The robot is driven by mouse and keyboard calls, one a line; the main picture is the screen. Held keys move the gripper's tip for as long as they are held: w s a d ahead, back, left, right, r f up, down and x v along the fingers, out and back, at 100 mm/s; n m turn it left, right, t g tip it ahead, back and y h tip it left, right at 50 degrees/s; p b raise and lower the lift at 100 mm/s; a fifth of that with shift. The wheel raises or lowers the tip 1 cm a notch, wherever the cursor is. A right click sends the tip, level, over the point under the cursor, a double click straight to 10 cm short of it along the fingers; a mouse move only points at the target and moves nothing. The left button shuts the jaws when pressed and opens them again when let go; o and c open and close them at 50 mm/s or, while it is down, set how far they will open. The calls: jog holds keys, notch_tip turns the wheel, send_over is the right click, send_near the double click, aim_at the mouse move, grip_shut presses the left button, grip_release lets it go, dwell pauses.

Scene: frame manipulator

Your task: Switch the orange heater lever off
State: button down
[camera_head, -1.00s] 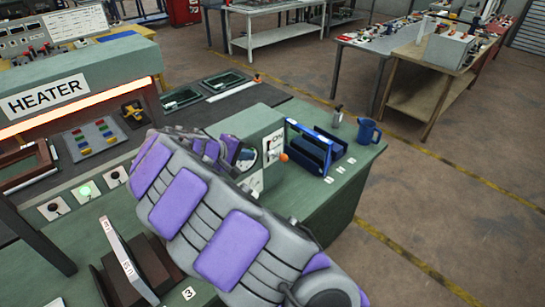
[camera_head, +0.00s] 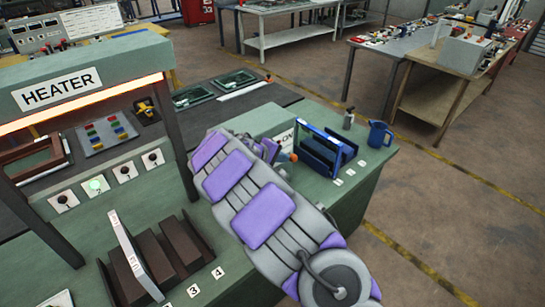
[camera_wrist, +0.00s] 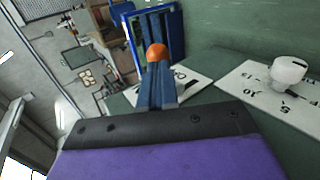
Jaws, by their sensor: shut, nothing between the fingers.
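The orange heater lever knob (camera_head: 294,157) shows just right of my gripper (camera_head: 272,150) in the head view, by the "ON" label on the green control box (camera_head: 262,122). In the wrist view the orange knob (camera_wrist: 157,52) lies at the tips of my fingers (camera_wrist: 155,72), in line with them. My fingers are shut with nothing between them. I cannot tell whether they touch the lever. The lever's white plate (camera_wrist: 190,88) is partly hidden behind the fingers, and my arm hides much of the box in the head view.
A white dial (camera_wrist: 290,68) sits on a marked plate beside the lever. A blue rack (camera_head: 322,150), a blue mug (camera_head: 380,134) and a small bottle (camera_head: 348,118) stand right of the box. The heater frame (camera_head: 110,50) rises at the left, with a brown rack (camera_head: 165,255) in front.

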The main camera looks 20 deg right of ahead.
jog(key=shift+x, duration=0.8)
jog(key=shift+d+f+b, duration=0.1)
jog(key=shift+b, duration=0.3)
jog(key=f+m+t+b, duration=0.1)
jog(key=b, duration=0.4)
jog(key=s+f+m+t+b, duration=0.1)
jog(key=f+b, duration=0.1)
jog(key=b, duration=0.3)
jog(key=shift+s+d+f+y, duration=0.15)
jog(key=shift+d+f+y, duration=0.05)
jog(key=shift+y, duration=0.2)
jog(key=shift+r, duration=0.2)
jog(key=shift+r+p, duration=0.4)
jog(key=shift+r, duration=0.25)
